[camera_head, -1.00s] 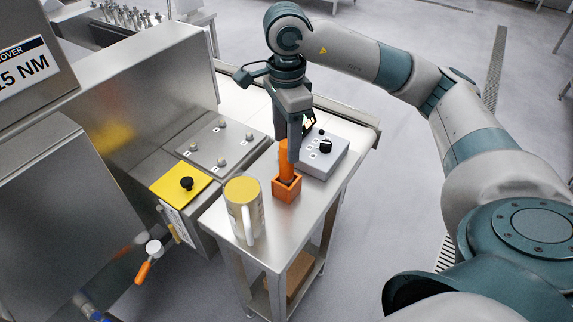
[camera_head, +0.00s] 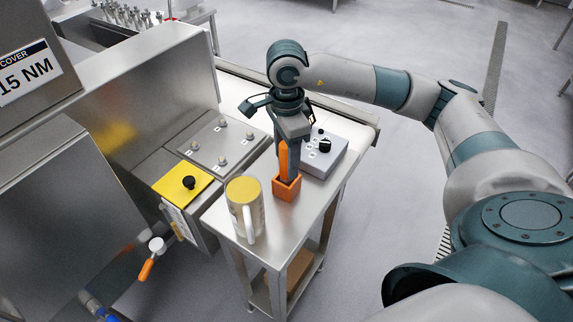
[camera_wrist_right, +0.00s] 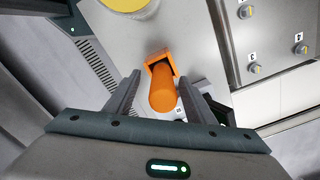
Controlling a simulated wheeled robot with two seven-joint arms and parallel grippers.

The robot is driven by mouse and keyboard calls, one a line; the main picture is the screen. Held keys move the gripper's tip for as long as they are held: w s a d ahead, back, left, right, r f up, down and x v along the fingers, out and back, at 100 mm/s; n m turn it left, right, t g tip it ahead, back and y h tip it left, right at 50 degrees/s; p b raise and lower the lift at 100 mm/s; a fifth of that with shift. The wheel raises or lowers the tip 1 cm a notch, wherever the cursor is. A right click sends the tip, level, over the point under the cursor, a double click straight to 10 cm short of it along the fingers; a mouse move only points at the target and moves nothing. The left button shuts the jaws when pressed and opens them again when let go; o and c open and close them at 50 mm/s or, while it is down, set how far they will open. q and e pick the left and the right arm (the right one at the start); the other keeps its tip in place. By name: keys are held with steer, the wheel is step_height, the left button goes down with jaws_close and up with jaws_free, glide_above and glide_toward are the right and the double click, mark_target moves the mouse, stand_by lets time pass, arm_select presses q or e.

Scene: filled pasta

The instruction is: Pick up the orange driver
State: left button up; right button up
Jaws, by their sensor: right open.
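The orange driver (camera_head: 283,160) stands upright in a small orange square holder (camera_head: 286,189) on the steel side table. In the right wrist view the driver (camera_wrist_right: 162,88) shows end-on, with the holder (camera_wrist_right: 160,60) behind it. My right gripper (camera_head: 288,172) points down at the driver, partly hiding it in the head view. In the wrist view the right gripper's two fingers (camera_wrist_right: 157,92) are apart, one on each side of the driver, with visible gaps. My left gripper is not in view.
A yellow-topped mug (camera_head: 245,208) stands left of the holder, near the table's front. A grey control box (camera_head: 322,158) with a black knob sits close behind to the right. A steel machine with a yellow plate (camera_head: 181,187) is at left.

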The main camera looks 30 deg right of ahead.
mark_target(284, 179)
steer(key=f, duration=0.1)
steer(key=f+p, duration=0.1)
steer(key=f, duration=0.1)
steer(key=shift+w+d+p, duration=0.15)
steer(key=shift+d+p, duration=0.05)
steer(key=shift+p, duration=0.1)
steer(key=shift+f, duration=0.3)
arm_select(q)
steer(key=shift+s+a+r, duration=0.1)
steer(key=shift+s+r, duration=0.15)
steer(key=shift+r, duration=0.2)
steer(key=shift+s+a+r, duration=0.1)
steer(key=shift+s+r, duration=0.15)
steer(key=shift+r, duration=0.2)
arm_select(e)
steer(key=shift+f, duration=0.15)
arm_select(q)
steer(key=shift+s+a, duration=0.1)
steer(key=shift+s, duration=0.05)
arm_select(e)
steer(key=shift+w, duration=0.1)
jaws_close()
